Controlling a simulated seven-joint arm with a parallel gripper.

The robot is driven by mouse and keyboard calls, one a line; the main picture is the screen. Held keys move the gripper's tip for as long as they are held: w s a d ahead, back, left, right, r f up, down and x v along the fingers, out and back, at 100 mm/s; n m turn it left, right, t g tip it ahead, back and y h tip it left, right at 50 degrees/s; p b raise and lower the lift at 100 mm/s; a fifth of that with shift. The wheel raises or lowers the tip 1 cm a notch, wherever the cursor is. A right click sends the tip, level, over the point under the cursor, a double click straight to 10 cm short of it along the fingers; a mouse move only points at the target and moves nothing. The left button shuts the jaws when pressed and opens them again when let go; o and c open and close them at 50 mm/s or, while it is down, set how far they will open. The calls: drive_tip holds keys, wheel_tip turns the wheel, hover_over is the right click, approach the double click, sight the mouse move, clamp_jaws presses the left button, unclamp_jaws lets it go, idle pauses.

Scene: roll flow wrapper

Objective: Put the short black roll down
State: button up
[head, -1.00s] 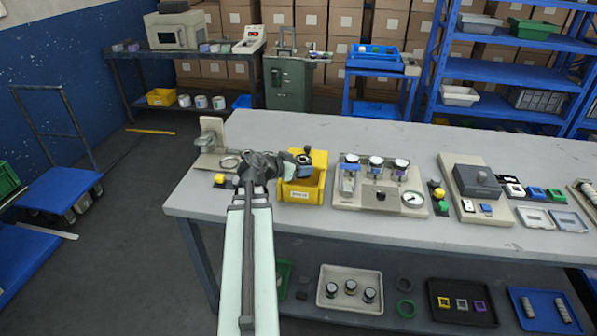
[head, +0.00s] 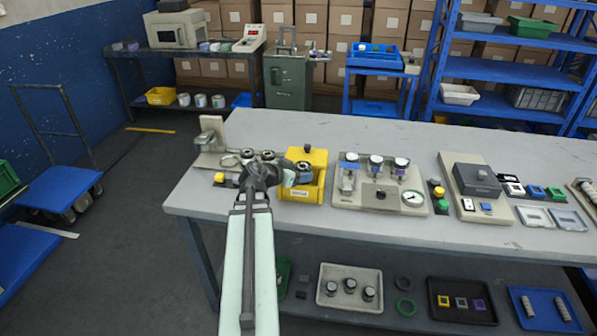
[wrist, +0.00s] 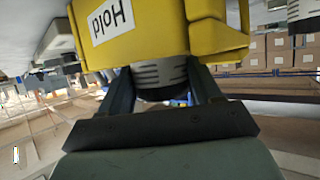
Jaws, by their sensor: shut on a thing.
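The short black roll (wrist: 160,76) is between my gripper's two blue-grey fingers in the wrist view. It looks dark with a pale, marked band, and the yellow bin (wrist: 155,30) hides part of it. My gripper (wrist: 163,88) is shut on it. The bin has a white label reading "Hold", upside down in that view. In the head view my gripper (head: 292,178) is at the left side of the yellow bin (head: 316,190). I cannot tell whether the roll touches the bin.
A beige fixture (head: 212,140) stands left of my wrist, with a yellow button (head: 219,177) in front. Small dark round pieces (head: 248,154) show behind my wrist. A beige gauge station (head: 385,198) is right of the bin. The table's back middle (head: 330,128) is clear.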

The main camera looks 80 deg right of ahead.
drive_tip(key=o, duration=1.5)
drive_tip(key=shift+r, duration=0.1)
drive_tip(key=shift+r, duration=0.6)
drive_tip(key=shift+v, duration=2.7)
drive_tip(key=shift+f, duration=0.1)
